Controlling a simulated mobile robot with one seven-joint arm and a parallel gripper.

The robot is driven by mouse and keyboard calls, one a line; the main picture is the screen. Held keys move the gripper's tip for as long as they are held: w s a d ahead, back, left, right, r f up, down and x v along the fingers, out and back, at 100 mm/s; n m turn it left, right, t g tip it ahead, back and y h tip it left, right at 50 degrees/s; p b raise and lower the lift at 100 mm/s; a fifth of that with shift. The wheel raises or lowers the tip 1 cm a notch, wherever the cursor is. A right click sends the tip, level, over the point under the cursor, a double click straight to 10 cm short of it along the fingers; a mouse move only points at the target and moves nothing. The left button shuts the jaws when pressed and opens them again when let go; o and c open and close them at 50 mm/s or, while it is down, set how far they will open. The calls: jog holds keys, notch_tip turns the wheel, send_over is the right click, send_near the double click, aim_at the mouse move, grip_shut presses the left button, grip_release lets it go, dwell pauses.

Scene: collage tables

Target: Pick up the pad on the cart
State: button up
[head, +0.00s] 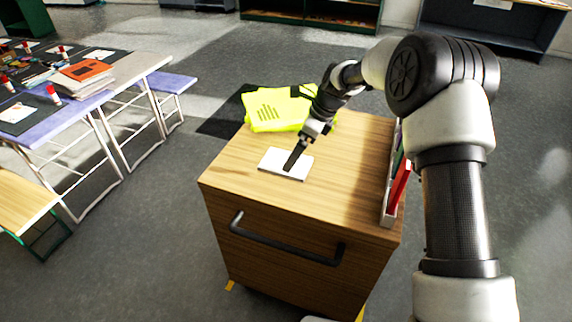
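A white rectangular pad (273,161) lies flat on the wooden top of the cart (225,181), left of the middle. My gripper (290,167) points down from my arm, with its dark fingers over the pad's right half. The fingertips appear at or just above the pad's surface; I cannot tell whether they touch it. The fingers overlap in this view, so their opening is hidden. Part of the pad lies behind them.
A folded yellow vest (268,108) lies at the cart's back left. A holder with red folders (398,188) stands along the right edge. A dark handle (285,247) sticks out in front. Tables with papers and orange books (85,70) stand at left.

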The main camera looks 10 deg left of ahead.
jog(key=x, duration=0.5)
jog(key=c, duration=1.1)
jog(key=shift+r, duration=0.15)
